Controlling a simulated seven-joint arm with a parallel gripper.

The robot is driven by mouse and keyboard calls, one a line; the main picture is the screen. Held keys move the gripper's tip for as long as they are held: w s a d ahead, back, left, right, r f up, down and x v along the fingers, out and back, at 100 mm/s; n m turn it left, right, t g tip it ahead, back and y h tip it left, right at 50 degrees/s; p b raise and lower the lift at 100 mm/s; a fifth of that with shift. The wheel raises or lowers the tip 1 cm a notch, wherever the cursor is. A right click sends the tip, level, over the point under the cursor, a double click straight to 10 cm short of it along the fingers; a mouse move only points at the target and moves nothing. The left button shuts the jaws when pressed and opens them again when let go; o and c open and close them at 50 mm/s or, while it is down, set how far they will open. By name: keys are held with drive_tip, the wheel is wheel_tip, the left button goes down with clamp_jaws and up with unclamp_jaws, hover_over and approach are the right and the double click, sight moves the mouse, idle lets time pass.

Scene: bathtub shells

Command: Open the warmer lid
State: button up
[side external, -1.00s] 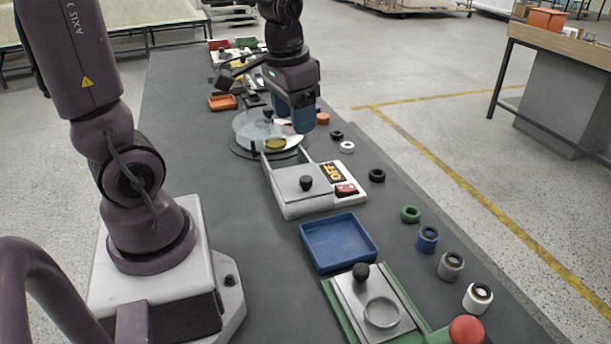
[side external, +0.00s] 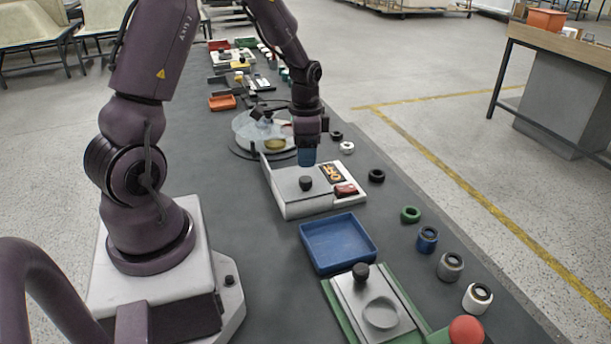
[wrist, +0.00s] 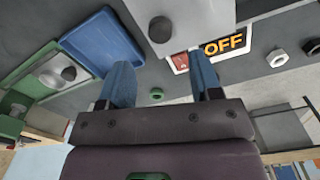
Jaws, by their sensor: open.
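The warmer is a white box (side external: 292,208) with a flat grey lid (side external: 285,183) and a black knob (side external: 306,183) on top. Its lid lies shut, and its panel reads OFF (side external: 333,173) beside a red switch (side external: 345,190). My gripper (side external: 307,160) has blue fingers pointing down above the back part of the warmer, behind the knob and apart from it. In the wrist view my gripper (wrist: 162,72) is open and empty, with the knob (wrist: 160,28) beyond the fingertips and the OFF panel (wrist: 222,45) to the right.
A blue tray (side external: 338,243) lies in front of the warmer. A green-framed unit with a grey slide (side external: 362,300) is nearer. A clear round dish (side external: 250,128) stands behind the warmer. Several rings and small jars (side external: 427,239) line the right side of the table.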

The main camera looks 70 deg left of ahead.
sight(306, 178)
wheel_tip(306, 178, down, 7)
drive_tip(key=shift+f, duration=0.1)
idle(0.3)
clamp_jaws()
drive_tip(key=a, duration=1)
drive_tip(key=shift+a, duration=0.35)
unclamp_jaws()
